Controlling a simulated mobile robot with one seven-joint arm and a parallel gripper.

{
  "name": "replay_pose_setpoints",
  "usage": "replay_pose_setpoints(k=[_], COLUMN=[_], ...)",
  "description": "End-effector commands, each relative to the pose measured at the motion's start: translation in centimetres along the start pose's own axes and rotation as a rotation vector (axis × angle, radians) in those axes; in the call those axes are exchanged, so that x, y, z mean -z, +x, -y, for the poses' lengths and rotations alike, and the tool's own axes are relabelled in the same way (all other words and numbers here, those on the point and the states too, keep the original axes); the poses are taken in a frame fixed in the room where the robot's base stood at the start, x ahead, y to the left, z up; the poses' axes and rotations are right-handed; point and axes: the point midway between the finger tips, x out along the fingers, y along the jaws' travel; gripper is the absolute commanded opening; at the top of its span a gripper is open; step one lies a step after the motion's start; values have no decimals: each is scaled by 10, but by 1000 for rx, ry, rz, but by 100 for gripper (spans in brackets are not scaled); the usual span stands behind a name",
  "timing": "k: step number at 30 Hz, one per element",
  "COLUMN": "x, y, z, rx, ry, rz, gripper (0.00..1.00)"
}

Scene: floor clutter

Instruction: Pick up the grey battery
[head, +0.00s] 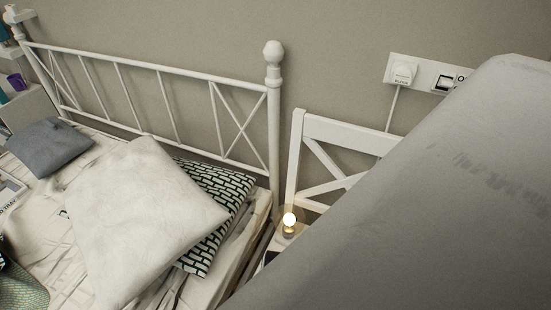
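I do not see a grey battery in the head view. My gripper is not in view either. A large grey surface (430,210) fills the lower right of the picture and hides whatever lies behind it; I cannot tell what it is.
A bed with a white metal headboard (145,66) stands at the left, with a white pillow (140,215), a patterned pillow (228,195) and a grey pillow (48,148). A white chair (345,133) and small lit lamp (289,220) are beside it. A wall socket (403,72) has a plug.

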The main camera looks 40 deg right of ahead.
Motion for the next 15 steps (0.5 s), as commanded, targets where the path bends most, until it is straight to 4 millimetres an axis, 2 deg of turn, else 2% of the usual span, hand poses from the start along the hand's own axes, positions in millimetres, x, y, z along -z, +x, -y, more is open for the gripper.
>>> replay_pose_setpoints(k=[8,15], x=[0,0], y=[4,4], z=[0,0], rx=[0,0], ry=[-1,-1], rz=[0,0], gripper=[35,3])
